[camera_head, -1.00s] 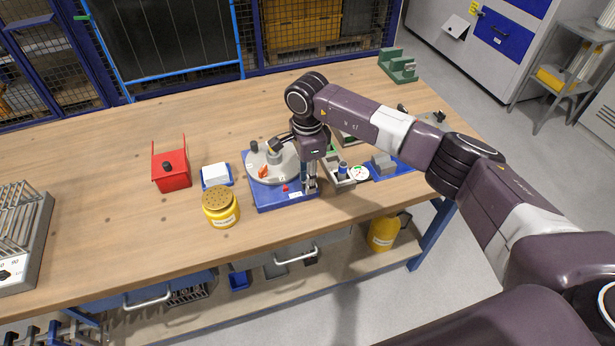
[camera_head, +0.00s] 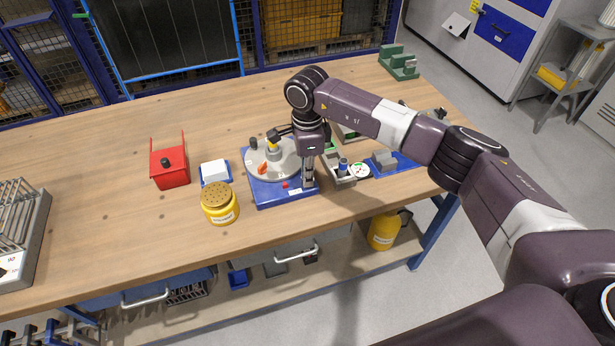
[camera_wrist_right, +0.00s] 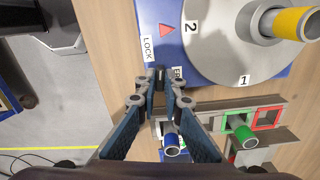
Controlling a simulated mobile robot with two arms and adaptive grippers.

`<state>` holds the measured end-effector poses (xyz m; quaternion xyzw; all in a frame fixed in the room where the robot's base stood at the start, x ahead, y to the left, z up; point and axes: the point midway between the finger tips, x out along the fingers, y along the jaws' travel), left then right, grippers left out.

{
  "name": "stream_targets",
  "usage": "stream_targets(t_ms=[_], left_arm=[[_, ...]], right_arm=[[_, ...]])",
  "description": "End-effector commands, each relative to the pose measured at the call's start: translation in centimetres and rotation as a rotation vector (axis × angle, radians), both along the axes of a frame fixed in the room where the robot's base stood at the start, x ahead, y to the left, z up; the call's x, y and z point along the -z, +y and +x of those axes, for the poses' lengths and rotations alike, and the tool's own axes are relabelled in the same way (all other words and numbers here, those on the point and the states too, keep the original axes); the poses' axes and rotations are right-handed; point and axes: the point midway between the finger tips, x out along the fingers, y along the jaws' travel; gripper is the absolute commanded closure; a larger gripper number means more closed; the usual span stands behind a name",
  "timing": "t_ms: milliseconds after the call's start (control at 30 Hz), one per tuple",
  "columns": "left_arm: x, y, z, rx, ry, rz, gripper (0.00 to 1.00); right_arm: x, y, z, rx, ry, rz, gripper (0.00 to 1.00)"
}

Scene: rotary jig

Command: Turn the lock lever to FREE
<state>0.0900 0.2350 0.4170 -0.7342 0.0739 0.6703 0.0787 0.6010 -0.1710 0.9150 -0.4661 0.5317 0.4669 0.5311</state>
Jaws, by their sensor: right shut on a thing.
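The rotary jig has a blue base (camera_head: 266,196) and a round grey disc (camera_head: 287,163); the disc also shows in the wrist view (camera_wrist_right: 222,60). My right gripper (camera_head: 308,186) points down at the base's front right corner. In the wrist view the right gripper (camera_wrist_right: 160,84) is shut, with its tips together on the small dark lock lever (camera_wrist_right: 160,73). The tips hide most of the lever. The lever sits between the LOCK label (camera_wrist_right: 147,49) and a second label (camera_wrist_right: 178,74) that is partly covered. My left gripper is out of view.
A yellow pot (camera_head: 220,205), a white block on a blue tray (camera_head: 215,173) and a red box (camera_head: 170,170) stand left of the jig. A grey holder with coloured pegs (camera_head: 343,168) stands close on its right.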

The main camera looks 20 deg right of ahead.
Motion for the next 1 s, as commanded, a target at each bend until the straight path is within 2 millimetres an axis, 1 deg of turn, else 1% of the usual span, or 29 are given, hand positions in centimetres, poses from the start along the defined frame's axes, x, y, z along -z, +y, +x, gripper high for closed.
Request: stream_targets(t_ms=[33, 300, 1000], left_arm=[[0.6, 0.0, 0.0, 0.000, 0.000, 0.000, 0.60], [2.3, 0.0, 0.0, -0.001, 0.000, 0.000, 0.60], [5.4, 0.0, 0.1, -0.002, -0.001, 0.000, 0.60]], right_arm=[[0.2, -0.1, 0.1, 0.036, -0.003, -0.001, 1.00], [0.2, -0.1, 0.1, 0.286, -0.005, -0.001, 1.00], [0.1, 0.0, 0.1, 0.950, -0.003, 0.000, 1.00]])
